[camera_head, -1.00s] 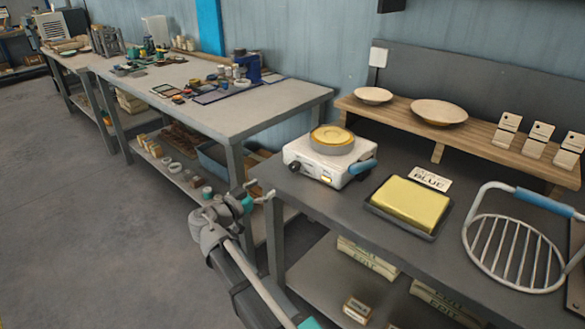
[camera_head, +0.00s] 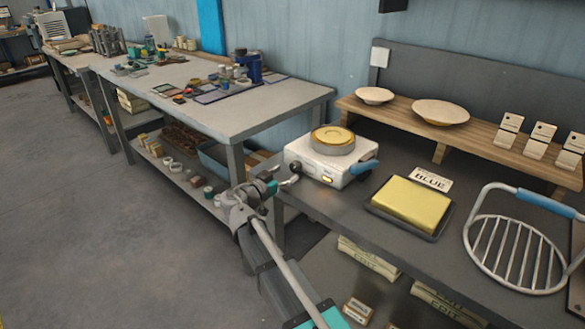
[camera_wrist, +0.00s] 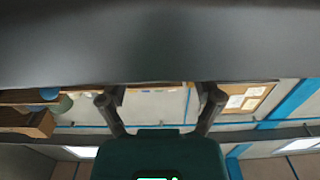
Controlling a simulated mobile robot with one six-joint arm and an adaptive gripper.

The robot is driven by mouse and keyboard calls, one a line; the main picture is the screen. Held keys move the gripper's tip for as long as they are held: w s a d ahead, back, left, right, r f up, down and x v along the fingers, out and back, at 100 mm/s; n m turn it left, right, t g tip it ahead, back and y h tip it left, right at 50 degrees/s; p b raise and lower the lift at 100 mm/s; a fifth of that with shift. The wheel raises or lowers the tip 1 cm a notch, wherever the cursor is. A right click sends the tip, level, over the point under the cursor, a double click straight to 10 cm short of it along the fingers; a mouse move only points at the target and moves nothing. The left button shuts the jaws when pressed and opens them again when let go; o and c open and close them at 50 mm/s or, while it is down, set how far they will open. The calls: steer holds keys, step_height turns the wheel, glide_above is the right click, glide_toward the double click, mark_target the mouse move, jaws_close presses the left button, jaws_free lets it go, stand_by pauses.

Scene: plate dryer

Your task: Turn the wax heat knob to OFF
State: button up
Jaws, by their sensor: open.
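The white wax heater (camera_head: 332,162) stands at the left corner of the dark bench (camera_head: 350,225). A round pan of yellow wax (camera_head: 332,137) sits on top of it. Its small dark heat knob (camera_head: 295,168) is on the left end of the front face; its setting is too small to read. My gripper (camera_head: 289,180) is open and empty, just in front of and slightly below the knob, with no clear contact visible. In the wrist view my gripper (camera_wrist: 161,100) has its two fingers spread wide, with nothing between them; the knob cannot be made out there.
A blue handle (camera_head: 363,167) sticks out from the heater's right side. A yellow block in a dark tray (camera_head: 409,206), a BLUE card (camera_head: 431,179) and a wire rack (camera_head: 515,250) lie to the right. A wooden shelf (camera_head: 400,118) with dishes runs behind. Open floor lies left.

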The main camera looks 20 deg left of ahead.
mark_target(293, 169)
steer(key=shift+x, duration=2.15)
steer(key=c, duration=1.1)
steer(key=shift+n, duration=0.7)
steer(key=shift+c, duration=0.2)
steer(key=o, duration=1.1)
steer(key=shift+o, duration=0.2)
steer(key=shift+s, duration=0.15)
